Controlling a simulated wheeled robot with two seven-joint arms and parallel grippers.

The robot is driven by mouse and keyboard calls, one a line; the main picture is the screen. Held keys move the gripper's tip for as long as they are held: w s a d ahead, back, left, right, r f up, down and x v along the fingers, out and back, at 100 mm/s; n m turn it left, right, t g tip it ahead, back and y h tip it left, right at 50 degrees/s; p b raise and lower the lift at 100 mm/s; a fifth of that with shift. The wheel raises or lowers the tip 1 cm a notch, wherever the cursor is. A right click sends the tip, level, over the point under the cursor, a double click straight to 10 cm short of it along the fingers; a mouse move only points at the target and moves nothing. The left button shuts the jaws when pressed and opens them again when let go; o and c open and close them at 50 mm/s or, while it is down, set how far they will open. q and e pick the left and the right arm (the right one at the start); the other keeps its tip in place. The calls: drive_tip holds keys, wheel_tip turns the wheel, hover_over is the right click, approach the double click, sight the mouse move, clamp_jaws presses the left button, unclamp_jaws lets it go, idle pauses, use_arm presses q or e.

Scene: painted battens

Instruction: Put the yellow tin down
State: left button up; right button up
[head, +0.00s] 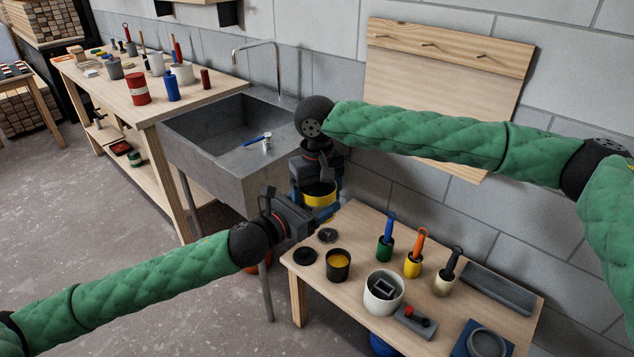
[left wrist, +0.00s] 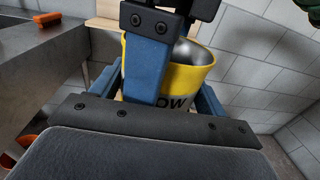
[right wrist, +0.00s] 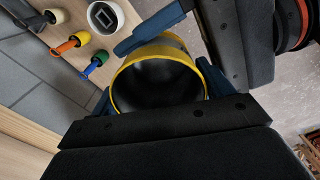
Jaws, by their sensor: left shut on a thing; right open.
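The yellow tin (head: 318,198) is in the air between my two grippers, beside the low table's back left corner. My left gripper (head: 322,210) is shut on it from the left; in the left wrist view the tin (left wrist: 198,78) shows its yellow side and dark lettering between the blue fingers. My right gripper (head: 316,186) is above it, open, its blue fingers on either side of the tin. In the right wrist view the tin (right wrist: 160,78) shows an open mouth, yellow rim and dark, apparently empty inside. Whether the right fingers touch it I cannot tell.
The low table (head: 318,276) holds a black pot of yellow paint (head: 338,265), a white pot (head: 383,293), several brushes in small pots, dark lids (head: 305,256) and a grey tray (head: 498,288). A grey sink (head: 225,140) stands behind left, with a blue-handled brush (head: 256,141).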

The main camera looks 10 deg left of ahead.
drive_tip(key=shift+f, duration=0.45)
drive_tip(key=c, duration=0.7)
use_arm(q)
drive_tip(key=o, duration=0.9)
use_arm(e)
drive_tip(key=shift+c, duration=1.2)
use_arm(q)
drive_tip(key=o, duration=0.5)
